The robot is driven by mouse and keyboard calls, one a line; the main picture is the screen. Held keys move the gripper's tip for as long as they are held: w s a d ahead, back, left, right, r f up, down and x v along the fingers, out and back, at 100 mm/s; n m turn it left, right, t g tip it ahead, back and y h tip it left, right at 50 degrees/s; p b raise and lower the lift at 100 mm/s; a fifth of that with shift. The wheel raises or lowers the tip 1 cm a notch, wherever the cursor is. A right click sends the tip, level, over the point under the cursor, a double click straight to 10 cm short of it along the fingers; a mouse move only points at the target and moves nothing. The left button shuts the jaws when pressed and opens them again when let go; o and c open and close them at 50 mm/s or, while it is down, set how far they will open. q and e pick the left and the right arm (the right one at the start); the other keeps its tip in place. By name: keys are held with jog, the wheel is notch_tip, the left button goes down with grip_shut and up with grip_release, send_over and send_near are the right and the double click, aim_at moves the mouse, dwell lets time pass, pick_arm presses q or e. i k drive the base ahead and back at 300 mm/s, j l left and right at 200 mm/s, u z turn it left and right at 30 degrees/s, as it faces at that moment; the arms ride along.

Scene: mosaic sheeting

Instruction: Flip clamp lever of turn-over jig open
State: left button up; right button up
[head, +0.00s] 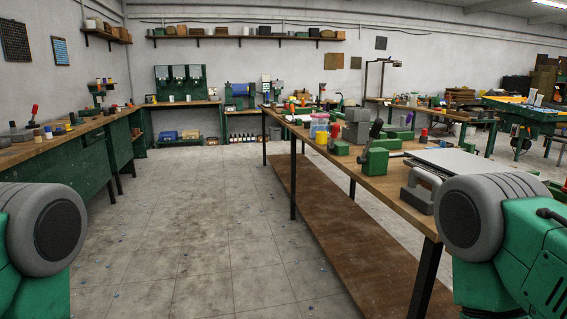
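On the long wooden table to the right stands a green fixture (373,160) with an upright, slightly tilted black-knobbed lever (375,132). It may be the turn-over jig with its clamp lever, but I cannot be sure from here. A flat pale plate (446,161) lies on the table to its right, partly hidden behind my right arm. Whether a clamp is shut on the plate cannot be made out. Only rounded upper parts of my two arms show, at the lower left and lower right. Neither gripper is in view.
A grey handled tool (420,190) lies near the table's front edge. Colored tubs (319,128) and a grey block (357,125) stand farther back on the table (400,209). A workbench (75,136) runs along the left wall. The tiled floor (200,230) between is clear.

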aim_at(331, 147)
jog(key=i+j+z, duration=0.45)
jog(key=j+z, duration=0.25)
jog(key=j, duration=0.1)
